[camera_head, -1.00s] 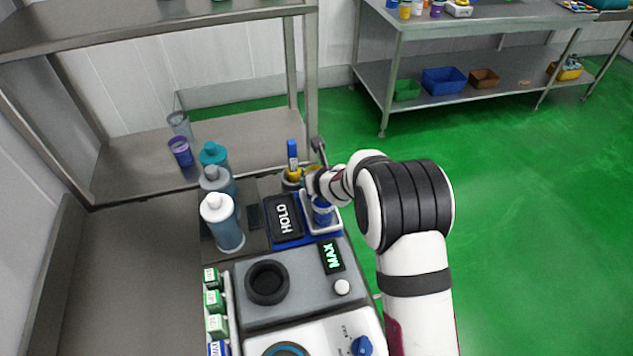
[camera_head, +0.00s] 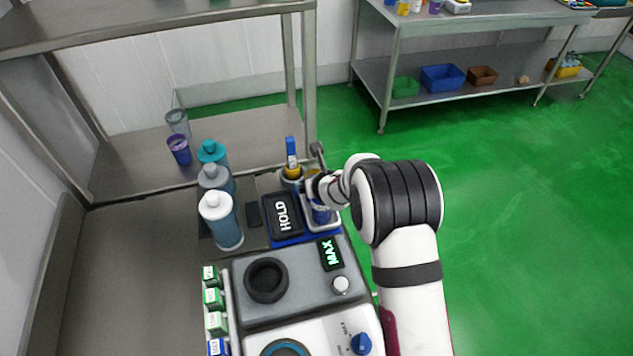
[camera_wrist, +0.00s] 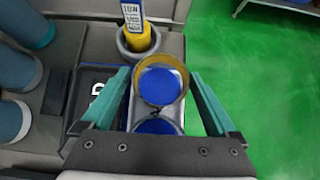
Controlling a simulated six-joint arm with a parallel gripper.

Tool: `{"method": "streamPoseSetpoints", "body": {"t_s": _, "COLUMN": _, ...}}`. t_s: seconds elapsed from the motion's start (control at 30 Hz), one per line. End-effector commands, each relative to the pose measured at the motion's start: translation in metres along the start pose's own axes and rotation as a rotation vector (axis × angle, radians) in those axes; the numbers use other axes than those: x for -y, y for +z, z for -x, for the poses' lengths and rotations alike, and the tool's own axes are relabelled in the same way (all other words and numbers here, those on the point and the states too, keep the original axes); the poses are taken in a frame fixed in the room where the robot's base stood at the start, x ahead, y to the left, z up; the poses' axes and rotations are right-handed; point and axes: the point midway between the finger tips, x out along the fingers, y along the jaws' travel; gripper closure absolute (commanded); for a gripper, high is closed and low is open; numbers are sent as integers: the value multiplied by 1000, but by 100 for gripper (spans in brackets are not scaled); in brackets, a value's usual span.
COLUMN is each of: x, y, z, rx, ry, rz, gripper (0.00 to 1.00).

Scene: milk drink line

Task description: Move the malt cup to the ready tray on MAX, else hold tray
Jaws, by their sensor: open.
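The display (camera_head: 330,253) reads MAX in green. A cup with a yellowish rim and a blue inside (camera_wrist: 158,88) stands between the teal fingers of my gripper (camera_wrist: 160,75) in the wrist view. The fingers are open, one on each side, with gaps visible. In the head view my gripper (camera_head: 316,186) is over the white-rimmed tray (camera_head: 337,224) beside the HOLD sign.
The black HOLD sign (camera_head: 283,217) is left of the tray. A blue-and-yellow marker (camera_head: 291,158) stands in a grey holder behind. Several bottles (camera_head: 220,221) stand to the left. The grey machine with a round black well (camera_head: 266,280) is in front. Green floor lies clear to the right.

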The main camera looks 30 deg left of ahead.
Motion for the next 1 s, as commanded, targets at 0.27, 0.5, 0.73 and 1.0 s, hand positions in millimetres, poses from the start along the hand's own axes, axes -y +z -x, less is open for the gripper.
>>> {"method": "streamPoseSetpoints", "body": {"t_s": 0.27, "x": 0, "y": 2, "z": 55, "rx": 3, "ry": -1, "rz": -1, "gripper": 6}}
{"method": "streamPoseSetpoints", "body": {"t_s": 0.5, "x": 0, "y": 2, "z": 108, "rx": 4, "ry": 0, "rz": 1, "gripper": 6}}
{"method": "streamPoseSetpoints", "body": {"t_s": 0.73, "x": 0, "y": 1, "z": 122, "rx": 3, "ry": 0, "rz": 1, "gripper": 6}}
{"method": "streamPoseSetpoints", "body": {"t_s": 1.0, "x": 8, "y": 52, "z": 243, "rx": 275, "ry": 119, "rz": 662, "gripper": 6}}
